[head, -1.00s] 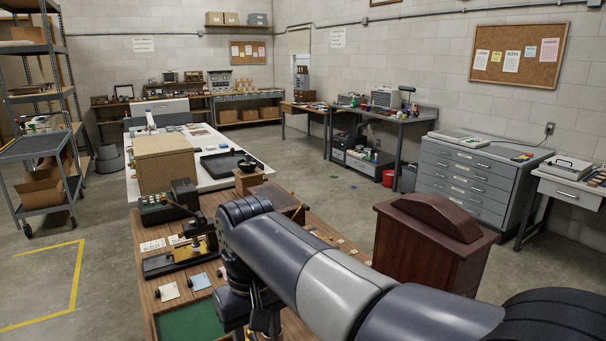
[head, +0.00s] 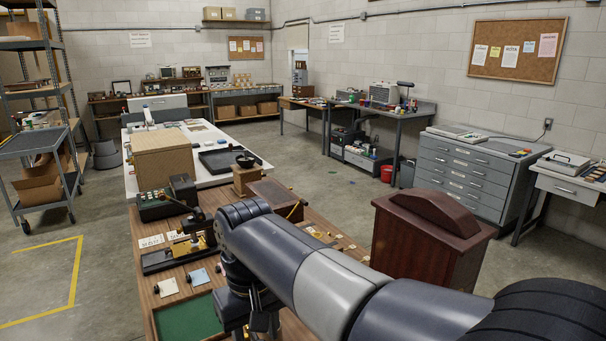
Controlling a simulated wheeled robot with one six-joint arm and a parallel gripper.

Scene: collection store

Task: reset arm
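My arm reaches in from the lower right of the head view and bends down over the wooden bench (head: 145,262). My gripper (head: 250,332) hangs below the bend, by the right side of the green mat (head: 188,318). Its lower end is dark and partly cut off by the bottom edge of the picture, so its fingers cannot be made out. I see nothing held in the part that shows.
A brass-and-black telegraph-like device (head: 180,252) and small cards (head: 168,287) lie on the bench. Behind are a white table (head: 225,180) and grey drawers (head: 465,180). Open floor lies left, with yellow tape (head: 75,275).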

